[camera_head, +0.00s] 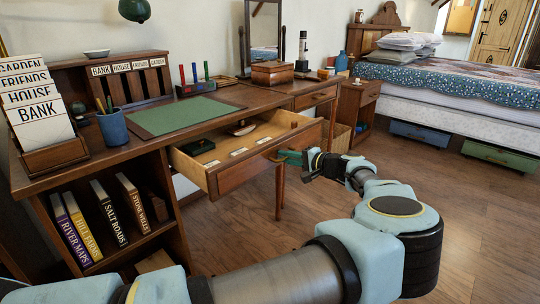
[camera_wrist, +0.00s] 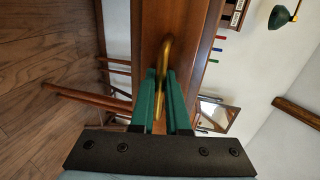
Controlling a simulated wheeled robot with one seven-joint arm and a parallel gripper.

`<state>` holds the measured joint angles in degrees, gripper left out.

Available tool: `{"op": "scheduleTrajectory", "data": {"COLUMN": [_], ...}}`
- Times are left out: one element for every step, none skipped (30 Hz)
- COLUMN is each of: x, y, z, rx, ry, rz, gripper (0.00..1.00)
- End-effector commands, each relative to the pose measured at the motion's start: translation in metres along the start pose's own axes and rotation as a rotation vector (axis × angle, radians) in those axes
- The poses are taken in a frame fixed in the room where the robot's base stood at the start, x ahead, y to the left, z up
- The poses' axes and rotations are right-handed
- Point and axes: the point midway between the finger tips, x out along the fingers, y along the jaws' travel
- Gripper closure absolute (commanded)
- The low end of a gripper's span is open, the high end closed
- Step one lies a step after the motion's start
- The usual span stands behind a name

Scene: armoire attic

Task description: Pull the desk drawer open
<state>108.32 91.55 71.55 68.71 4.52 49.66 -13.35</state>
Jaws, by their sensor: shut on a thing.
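The desk drawer (camera_head: 232,171) is a wooden drawer under the desk top, and it stands pulled out with its inside showing. In it lie a dark item at the left, several pale labels along the front and a small thing at the back. My gripper (camera_head: 290,158) is at the drawer front, at the right part of it. In the wrist view my gripper (camera_wrist: 162,85) has its green fingers closed around the brass handle (camera_wrist: 163,58) on the wooden front. In the head view the fingers partly hide the handle.
The desk top (camera_head: 250,95) holds a green mat, a blue pen cup and a wooden box (camera_head: 272,74). A shelf with several books (camera_head: 105,215) stands at the left. A bed (camera_head: 470,95) stands at the right. The wooden floor (camera_head: 440,200) between is clear.

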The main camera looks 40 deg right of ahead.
Motion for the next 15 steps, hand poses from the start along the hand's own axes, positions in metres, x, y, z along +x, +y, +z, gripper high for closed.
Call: {"op": "scheduleTrajectory", "data": {"x": [-0.011,-0.015,-0.021,-0.026,-0.029,-0.033,-0.036,-0.039,-0.042,-0.044,-0.045,-0.047,-0.048,-0.049,-0.049], "y": [0.003,0.004,0.006,0.006,0.007,0.008,0.008,0.009,0.009,0.01,0.01,0.011,0.011,0.011,0.011], "z": [-0.001,-0.001,-0.001,-0.001,-0.001,-0.001,0.0,0.0,0.0,0.0,0.0,0.0,0.0,0.0,0.0], "rx": [0.0,0.0,0.0,0.0,0.0,0.0,0.0,0.0,0.0,0.0,0.0,0.0,0.0,0.0,0.0], "ry": [0.005,0.004,0.003,0.004,0.004,0.003,0.002,0.002,0.002,0.002,0.002,0.002,0.002,0.002,0.001], "rz": [0.002,0.003,0.003,0.002,0.002,0.001,0.001,0.001,0.001,0.001,0.001,0.002,0.002,0.002,0.001], "gripper": [1.0,1.0,1.0,1.0,1.0,1.0,1.0,1.0,1.0,1.0,1.0,1.0,1.0,1.0,1.0]}}
